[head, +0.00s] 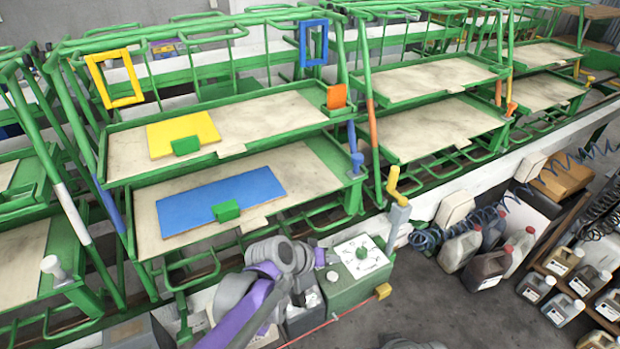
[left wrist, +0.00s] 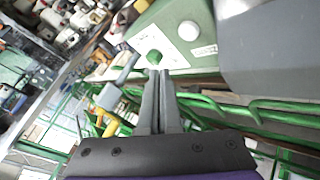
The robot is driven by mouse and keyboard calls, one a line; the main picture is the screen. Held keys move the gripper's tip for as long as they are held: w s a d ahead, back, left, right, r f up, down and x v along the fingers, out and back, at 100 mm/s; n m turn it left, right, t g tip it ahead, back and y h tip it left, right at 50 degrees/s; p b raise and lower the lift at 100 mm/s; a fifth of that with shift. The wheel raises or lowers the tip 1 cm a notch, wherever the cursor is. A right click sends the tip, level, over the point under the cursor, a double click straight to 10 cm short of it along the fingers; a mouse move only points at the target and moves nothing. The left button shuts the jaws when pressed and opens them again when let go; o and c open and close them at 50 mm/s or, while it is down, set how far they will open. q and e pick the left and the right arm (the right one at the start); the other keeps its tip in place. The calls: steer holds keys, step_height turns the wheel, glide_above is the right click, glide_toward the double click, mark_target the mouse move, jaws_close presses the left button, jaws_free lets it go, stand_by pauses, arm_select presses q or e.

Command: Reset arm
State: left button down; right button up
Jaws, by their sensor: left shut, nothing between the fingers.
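My left arm (head: 245,315), grey and purple, reaches in from the bottom of the head view. My left gripper (head: 333,258) is beside the green box with a white top panel and a green knob (head: 361,253). In the left wrist view the two grey fingers of my left gripper (left wrist: 160,78) are together with nothing between them. The green knob (left wrist: 154,57) appears just beyond their tips there; I cannot tell whether they touch the box. My right gripper is not in view. I cannot make out a buffing brush.
Green racks with beige shelves stand behind the box. One shelf holds a yellow board (head: 183,133), and the shelf below holds a blue board (head: 220,200). Several jugs (head: 487,265) stand at the right. Grey floor (head: 440,305) lies open right of the box.

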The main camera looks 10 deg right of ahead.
arm_select(q)
steer(key=s+a+n+y+p, duration=0.1)
steer(key=s+a+y, duration=0.1)
steer(key=s+a, duration=0.4)
steer(key=s+a+r+y+p, duration=0.1)
steer(key=s+a+y+p, duration=0.1)
steer(key=s+a, duration=0.5)
steer(key=s+a+r+n+y+p, duration=0.1)
steer(key=s+a+y, duration=0.2)
steer(key=a, duration=1.3)
steer(key=s, duration=0.3)
steer(key=shift+s+a+r+n+t+y+p, duration=0.25)
steer(key=shift+s+a+n+t+y+p, duration=0.05)
steer(key=shift+s+a+y+p, duration=0.1)
